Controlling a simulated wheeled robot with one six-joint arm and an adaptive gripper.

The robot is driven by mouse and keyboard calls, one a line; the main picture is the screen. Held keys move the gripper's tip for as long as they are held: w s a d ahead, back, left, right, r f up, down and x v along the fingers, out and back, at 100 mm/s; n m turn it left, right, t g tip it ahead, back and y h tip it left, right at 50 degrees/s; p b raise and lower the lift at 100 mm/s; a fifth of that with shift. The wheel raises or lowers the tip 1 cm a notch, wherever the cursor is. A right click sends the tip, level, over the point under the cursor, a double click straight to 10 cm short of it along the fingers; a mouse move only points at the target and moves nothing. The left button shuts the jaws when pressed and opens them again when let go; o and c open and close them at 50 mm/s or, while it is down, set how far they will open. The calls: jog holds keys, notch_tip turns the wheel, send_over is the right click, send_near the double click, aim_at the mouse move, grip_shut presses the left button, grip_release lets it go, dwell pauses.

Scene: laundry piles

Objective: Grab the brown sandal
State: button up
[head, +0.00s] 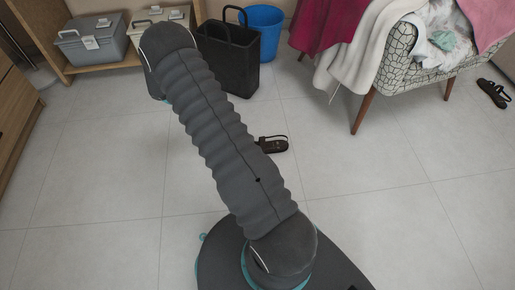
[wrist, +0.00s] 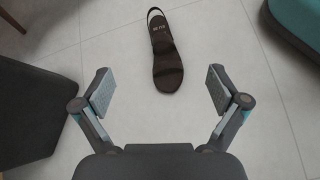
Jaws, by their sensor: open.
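A dark brown sandal (head: 272,144) lies on the tiled floor in the head view, just right of my arm, which may hide part of it. In the wrist view the sandal (wrist: 165,55) lies sole down with its toe toward me and its heel strap at the top. My gripper (wrist: 160,93) is open and empty in the wrist view, its two fingers spread wide. The sandal shows between and beyond the fingertips, not touching them. My gripper is not visible in the head view. A second dark sandal (head: 493,92) lies on the floor at the far right.
A black basket (head: 230,62) and a blue bucket (head: 262,30) stand at the back. A patterned armchair (head: 399,62) with draped clothes stands at the back right. Storage boxes (head: 92,42) sit on a low shelf at the back left. Open floor lies around the sandal.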

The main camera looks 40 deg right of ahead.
aim_at(261, 142)
jog(key=d+f+n+h, duration=0.1)
jog(key=f, duration=0.4)
jog(key=s+d+f+g+b, duration=0.1)
jog(key=f, duration=0.5)
jog(key=d+f+n+h, duration=0.1)
jog(key=f, duration=0.4)
jog(key=shift+s+f+n+h+b, duration=0.2)
jog(key=shift+s+n+h+b, duration=0.1)
jog(key=shift+s, duration=0.05)
jog(key=shift+s+d+f+g, duration=0.1)
jog(key=shift+d+f+g, duration=0.1)
jog(key=shift+f+g, duration=0.1)
jog(key=x, duration=0.8)
jog(key=shift+d, duration=0.1)
jog(key=shift+w+f+b+x, duration=0.1)
jog(key=shift+w+b+x, duration=0.1)
jog(key=shift+x, duration=1.15)
jog(key=shift+w+f+b+x, duration=0.15)
jog(key=shift+x, duration=1.2)
jog(key=c, duration=1.4)
